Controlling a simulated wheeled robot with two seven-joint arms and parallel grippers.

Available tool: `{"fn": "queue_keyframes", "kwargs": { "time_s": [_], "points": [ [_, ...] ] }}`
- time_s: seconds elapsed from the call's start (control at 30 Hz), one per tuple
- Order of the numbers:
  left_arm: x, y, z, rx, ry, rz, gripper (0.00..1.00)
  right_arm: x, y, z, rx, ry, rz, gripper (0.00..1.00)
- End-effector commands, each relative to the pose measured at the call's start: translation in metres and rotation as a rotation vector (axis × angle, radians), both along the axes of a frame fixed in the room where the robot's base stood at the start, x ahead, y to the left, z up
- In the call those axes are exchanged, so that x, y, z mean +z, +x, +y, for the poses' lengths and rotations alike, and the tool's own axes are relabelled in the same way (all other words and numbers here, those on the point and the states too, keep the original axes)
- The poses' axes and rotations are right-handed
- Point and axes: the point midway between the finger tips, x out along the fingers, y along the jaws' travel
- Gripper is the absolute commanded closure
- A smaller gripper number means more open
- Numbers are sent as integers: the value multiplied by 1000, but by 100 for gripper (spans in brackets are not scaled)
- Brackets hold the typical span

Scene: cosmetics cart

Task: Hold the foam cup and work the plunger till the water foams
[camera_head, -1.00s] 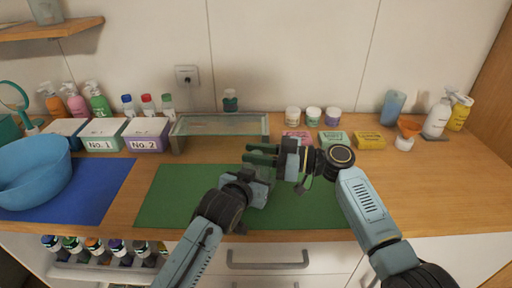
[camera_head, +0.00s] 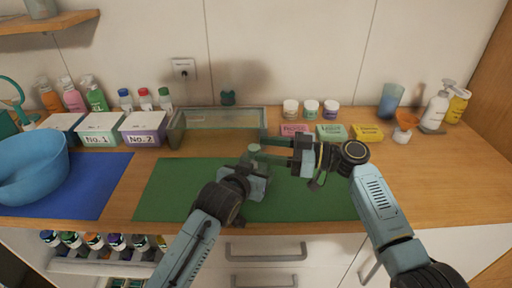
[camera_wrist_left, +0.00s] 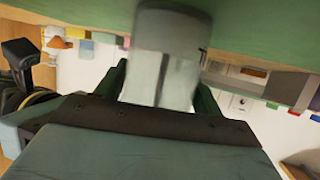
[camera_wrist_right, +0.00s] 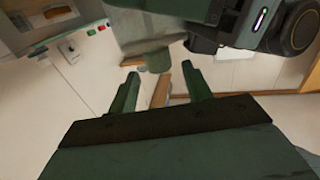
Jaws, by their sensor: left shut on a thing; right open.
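The foam cup (camera_wrist_left: 165,60) is a pale, translucent cylinder, blurred in the left wrist view. My left gripper (camera_head: 258,172) is shut on it above the green mat (camera_head: 180,190). In the head view only its greenish top, with the plunger knob (camera_head: 254,148), shows; the gripper hides the rest. My right gripper (camera_head: 268,150) is open and points left at the cup's top. In the right wrist view a round greenish knob (camera_wrist_right: 158,60) lies just beyond and between its fingertips (camera_wrist_right: 162,76), apart from them. Water or foam inside cannot be made out.
A glass tank (camera_head: 220,125) stands behind the mat. Several small jars and coloured boxes (camera_head: 366,132) stand at the back right. White boxes (camera_head: 100,132) and a blue bowl (camera_head: 30,170) are at the left. The mat's left part is clear.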

Motion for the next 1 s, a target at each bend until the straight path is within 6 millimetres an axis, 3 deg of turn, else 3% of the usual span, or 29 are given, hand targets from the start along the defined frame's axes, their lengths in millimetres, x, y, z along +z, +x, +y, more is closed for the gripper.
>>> {"fn": "queue_keyframes", "kwargs": {
  "time_s": [0.2, 0.4, 1.0],
  "points": [
    [0, 0, 0, 0, 0, 0, 67, -1, -9, -48, -3, -3, 2, 51],
    [0, 0, 0, 0, 0, 0, 67, -1, -15, -74, -2, -1, 1, 51],
    [0, 0, 0, 0, 0, 0, 67, 0, -16, -80, 0, -1, 1, 51]
  ]
}}
